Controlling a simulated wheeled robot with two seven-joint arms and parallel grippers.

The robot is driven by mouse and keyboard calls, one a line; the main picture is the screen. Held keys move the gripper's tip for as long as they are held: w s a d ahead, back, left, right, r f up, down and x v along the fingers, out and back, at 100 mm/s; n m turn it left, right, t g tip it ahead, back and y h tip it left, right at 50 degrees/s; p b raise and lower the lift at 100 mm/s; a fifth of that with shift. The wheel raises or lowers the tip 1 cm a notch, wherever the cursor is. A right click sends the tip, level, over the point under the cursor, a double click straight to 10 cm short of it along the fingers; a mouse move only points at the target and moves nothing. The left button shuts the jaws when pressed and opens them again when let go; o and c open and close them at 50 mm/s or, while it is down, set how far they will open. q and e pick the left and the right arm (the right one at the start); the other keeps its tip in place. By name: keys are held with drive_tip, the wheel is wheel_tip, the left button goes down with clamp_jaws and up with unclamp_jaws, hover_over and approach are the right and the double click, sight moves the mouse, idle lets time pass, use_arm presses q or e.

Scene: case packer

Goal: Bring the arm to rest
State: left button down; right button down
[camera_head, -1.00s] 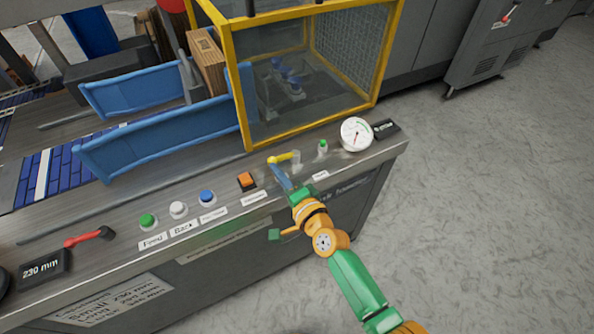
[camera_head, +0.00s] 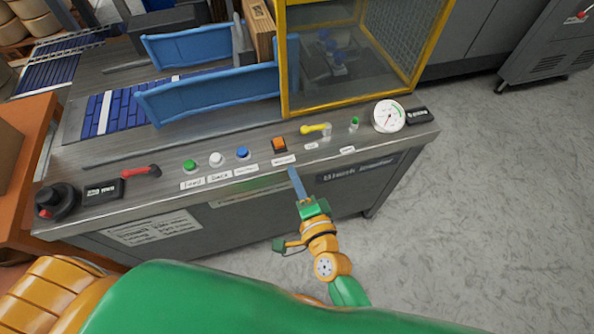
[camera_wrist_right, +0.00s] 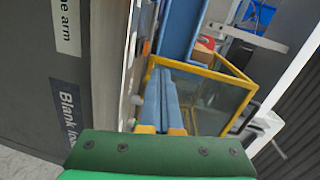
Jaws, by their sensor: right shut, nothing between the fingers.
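My right gripper (camera_head: 294,175) is in front of the machine's panel edge, below the orange button (camera_head: 279,144). Its blue fingers are together with nothing between them. In the right wrist view the closed fingers (camera_wrist_right: 160,80) point toward the yellow-framed guard. The yellow lever (camera_head: 315,129) on the panel is apart from the fingers, above and to their right. My right arm reaches in from the bottom. A large green and yellow part of my own arm crosses the bottom left of the head view. My left gripper does not show.
The control panel (camera_head: 120,172) carries green, white and blue buttons, a red lever (camera_head: 142,171), a black knob (camera_head: 55,201) and a white gauge (camera_head: 389,116). The yellow-framed guard (camera_head: 284,65) stands behind. Open grey floor (camera_head: 490,200) lies to the right.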

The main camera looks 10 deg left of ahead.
drive_tip(key=s+d+f+n+g+h, duration=0.2)
drive_tip(key=s+d+f+n+g, duration=0.3)
drive_tip(key=f, duration=0.6)
drive_tip(key=s+d+f+n+g+h, duration=0.2)
drive_tip(key=s+d+f, duration=0.45)
drive_tip(key=f, duration=0.45)
drive_tip(key=s+d+f+n+g+h, duration=0.2)
drive_tip(key=s+d+f+g, duration=0.1)
drive_tip(key=s+d, duration=0.4)
drive_tip(key=s+d+f+n+g+h+p, duration=0.1)
drive_tip(key=s+d+f+n+g+h, duration=0.1)
drive_tip(key=s+d+f, duration=0.3)
drive_tip(key=s+d+n+g, duration=0.1)
drive_tip(key=s+d, duration=0.2)
drive_tip(key=s, duration=0.3)
drive_tip(key=shift+s+d+f+n+h, duration=0.25)
drive_tip(key=shift+s+f+n+h, duration=0.05)
drive_tip(key=shift+s+f, duration=0.1)
drive_tip(key=shift+w+a, duration=0.1)
drive_tip(key=shift+w, duration=0.05)
